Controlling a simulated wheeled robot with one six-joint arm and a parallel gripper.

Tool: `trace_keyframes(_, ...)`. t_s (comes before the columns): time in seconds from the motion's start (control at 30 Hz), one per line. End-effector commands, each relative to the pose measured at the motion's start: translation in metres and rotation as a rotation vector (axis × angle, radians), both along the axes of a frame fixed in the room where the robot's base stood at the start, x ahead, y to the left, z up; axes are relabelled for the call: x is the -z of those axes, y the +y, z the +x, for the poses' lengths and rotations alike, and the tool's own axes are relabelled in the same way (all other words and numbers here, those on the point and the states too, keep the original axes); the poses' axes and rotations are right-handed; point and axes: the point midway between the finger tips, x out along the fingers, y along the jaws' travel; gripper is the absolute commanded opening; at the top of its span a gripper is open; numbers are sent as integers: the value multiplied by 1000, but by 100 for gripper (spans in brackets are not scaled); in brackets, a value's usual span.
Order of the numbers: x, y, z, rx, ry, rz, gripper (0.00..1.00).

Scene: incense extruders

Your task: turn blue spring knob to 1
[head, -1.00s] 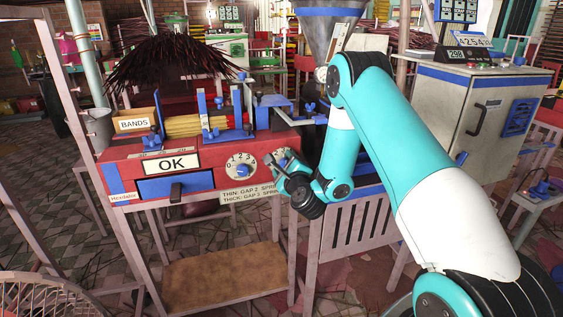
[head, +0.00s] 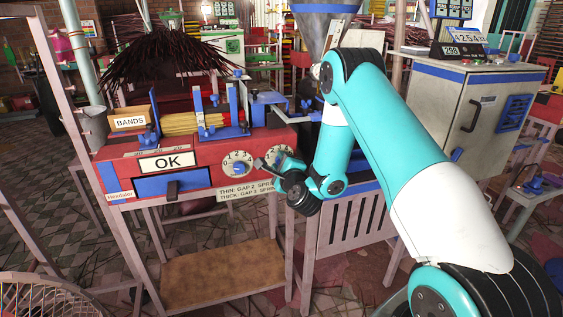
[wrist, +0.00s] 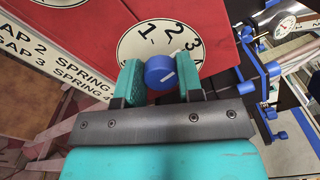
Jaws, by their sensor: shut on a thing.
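The blue knob (wrist: 160,72) sits on a round white dial (wrist: 140,42) on a red panel, with numerals 1, 2, 3 and part of a 4 showing. My gripper (wrist: 161,82) has one teal finger on each side of the knob and is shut on it. A short white mark on the knob's face slants up to the right; which numeral it points to is unclear. In the head view my gripper (head: 266,163) is at the right-hand dial (head: 284,153) of the red machine and hides its knob.
A second white dial with a blue knob (head: 238,170) is just left of my gripper. A text label (head: 245,191) is under the dials. Blue fittings (head: 268,98) stand above.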

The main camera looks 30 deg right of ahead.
Motion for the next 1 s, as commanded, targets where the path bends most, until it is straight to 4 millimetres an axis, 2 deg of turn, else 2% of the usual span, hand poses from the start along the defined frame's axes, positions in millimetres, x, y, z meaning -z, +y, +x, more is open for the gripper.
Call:
trace_keyframes(0.7, 2, 1, -1, -1, 189, -645, 11)
trace_keyframes(1.0, 4, 0, -1, -2, 253, -865, 11)
